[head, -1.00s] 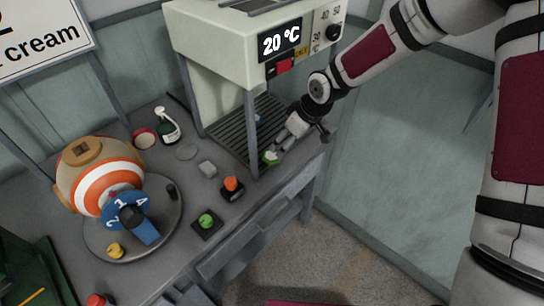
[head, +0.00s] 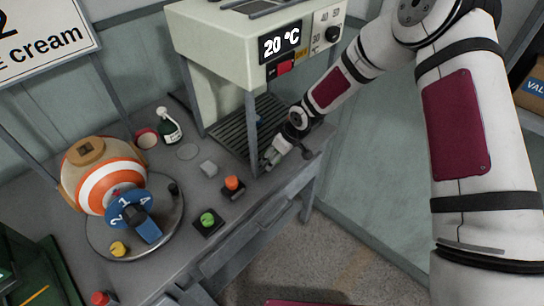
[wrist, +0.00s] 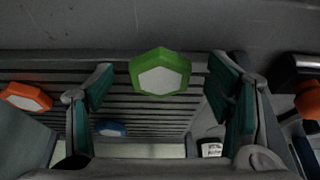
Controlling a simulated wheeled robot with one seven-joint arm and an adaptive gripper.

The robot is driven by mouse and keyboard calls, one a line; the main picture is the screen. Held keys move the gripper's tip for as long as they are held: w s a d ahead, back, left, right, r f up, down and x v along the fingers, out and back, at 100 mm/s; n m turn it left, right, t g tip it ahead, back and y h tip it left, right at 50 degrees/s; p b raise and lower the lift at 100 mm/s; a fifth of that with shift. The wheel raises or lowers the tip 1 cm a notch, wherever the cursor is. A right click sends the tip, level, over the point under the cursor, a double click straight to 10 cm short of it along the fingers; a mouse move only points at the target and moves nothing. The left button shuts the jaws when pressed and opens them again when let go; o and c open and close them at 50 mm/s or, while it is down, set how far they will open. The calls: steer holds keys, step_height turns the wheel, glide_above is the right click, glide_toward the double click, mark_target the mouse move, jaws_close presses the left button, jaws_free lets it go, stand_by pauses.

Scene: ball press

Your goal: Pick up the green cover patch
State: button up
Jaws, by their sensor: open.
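The green cover patch (wrist: 160,73) is a green hexagonal rim with a pale grey face. In the wrist view it lies on the dark slatted grate (wrist: 145,110), near its edge. My gripper (wrist: 161,88) is open, with one teal-padded finger on each side of the patch and clear gaps to both. In the head view my gripper (head: 270,160) is low at the front edge of the grate, under the machine, and the patch is mostly hidden by it.
In the wrist view an orange patch (wrist: 26,97) lies left and a blue patch (wrist: 111,129) lies deeper on the grate. In the head view a machine post (head: 252,130) stands close left of my gripper. An orange button (head: 232,184) and a green button (head: 208,219) are nearby.

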steer(key=c, duration=1)
steer(key=shift+c, duration=0.2)
